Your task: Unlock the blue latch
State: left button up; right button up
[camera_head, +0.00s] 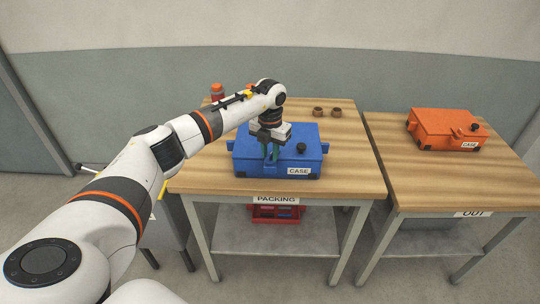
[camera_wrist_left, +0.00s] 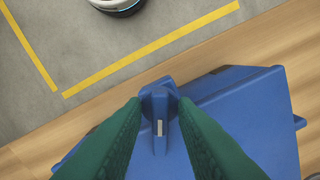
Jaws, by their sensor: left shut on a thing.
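The blue case (camera_head: 309,136) sits on the left table, with a "CASE" label on its front and a dark round knob (camera_head: 301,147) on its lid. My left gripper (camera_head: 270,155) reaches down over the case's left part, its green fingers at the case. In the left wrist view, these fingers (camera_wrist_left: 160,108) are shut on the blue latch (camera_wrist_left: 159,128), one on each side. The latch is a raised blue handle with a small pale mark, near the edge of the case (camera_wrist_left: 245,110). In the head view the fingers hide the latch. My right gripper is not in view.
The packing table (camera_head: 350,170) also bears an orange-red bottle (camera_head: 217,93) and two brown rings (camera_head: 319,112) at the back. A red bin (camera_head: 276,212) is on its lower shelf. An orange case (camera_head: 440,126) stands on the right table (camera_head: 400,180), across a narrow gap.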

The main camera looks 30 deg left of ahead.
pick_arm(q)
jog(key=m+b, duration=0.1)
jog(key=m, duration=0.2)
jog(key=m+b, duration=0.2)
jog(key=m, duration=0.1)
jog(key=m+b, duration=0.1)
jog(key=m, duration=0.2)
jog(key=shift+m, duration=0.4)
jog(key=shift+m+b, duration=0.4)
jog(key=shift+m, duration=1)
jog(key=o, duration=0.7)
jog(key=shift+c, duration=0.2)
jog(key=shift+r, duration=0.15)
